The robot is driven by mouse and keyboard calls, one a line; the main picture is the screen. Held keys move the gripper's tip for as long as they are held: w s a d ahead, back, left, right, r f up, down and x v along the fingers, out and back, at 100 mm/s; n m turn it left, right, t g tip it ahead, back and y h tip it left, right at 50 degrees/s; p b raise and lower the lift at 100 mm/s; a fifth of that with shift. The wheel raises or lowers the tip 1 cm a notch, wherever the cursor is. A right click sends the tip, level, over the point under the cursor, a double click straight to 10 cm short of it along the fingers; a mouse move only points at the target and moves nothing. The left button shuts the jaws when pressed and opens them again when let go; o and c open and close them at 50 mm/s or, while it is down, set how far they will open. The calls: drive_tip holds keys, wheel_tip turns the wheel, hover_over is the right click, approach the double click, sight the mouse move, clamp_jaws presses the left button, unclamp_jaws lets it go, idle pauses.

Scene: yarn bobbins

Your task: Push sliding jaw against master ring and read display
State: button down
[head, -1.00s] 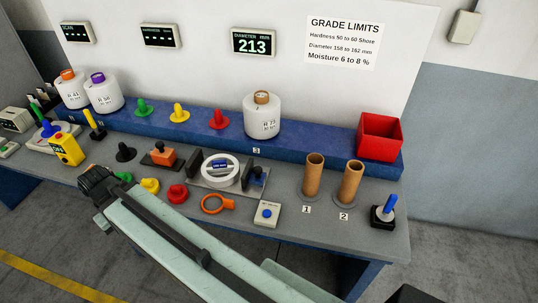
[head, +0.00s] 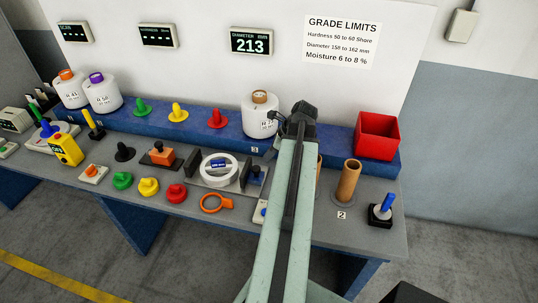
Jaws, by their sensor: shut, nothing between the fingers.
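The diameter display (head: 251,41) on the wall reads 213. The white master ring (head: 232,181) with a blue label lies on the gauge on the bench, between two dark upright plates. The sliding jaw (head: 253,181) with a blue knob is the right-hand plate, close beside the ring; I cannot tell whether they touch. My gripper (head: 292,124) is shut and empty, above and to the right of the jaw, in front of the white bobbin's right side. My arm hides tube 1 and much of the white box with a blue button (head: 260,212).
White bobbins, including one at position 3 (head: 258,108), and a red bin (head: 377,138) stand on the blue shelf. Brown tube 2 (head: 348,181) and a blue-handled tool (head: 383,209) stand to the right. An orange ring (head: 215,204) and coloured knobs lie in front.

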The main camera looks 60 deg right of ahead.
sight(253, 167)
wheel_tip(253, 167, down, 9)
drive_tip(key=b, duration=0.9)
drive_tip(key=shift+f, duration=0.15)
drive_tip(key=shift+w+a, duration=0.1)
drive_tip(key=shift+w, duration=0.05)
drive_tip(key=shift+w+a, duration=0.35)
drive_tip(key=shift+w, duration=0.7)
drive_tip(key=shift+w+a, duration=0.3)
drive_tip(key=shift+w, duration=0.8)
drive_tip(key=shift+w+a, duration=0.35)
drive_tip(key=shift+w, duration=0.7)
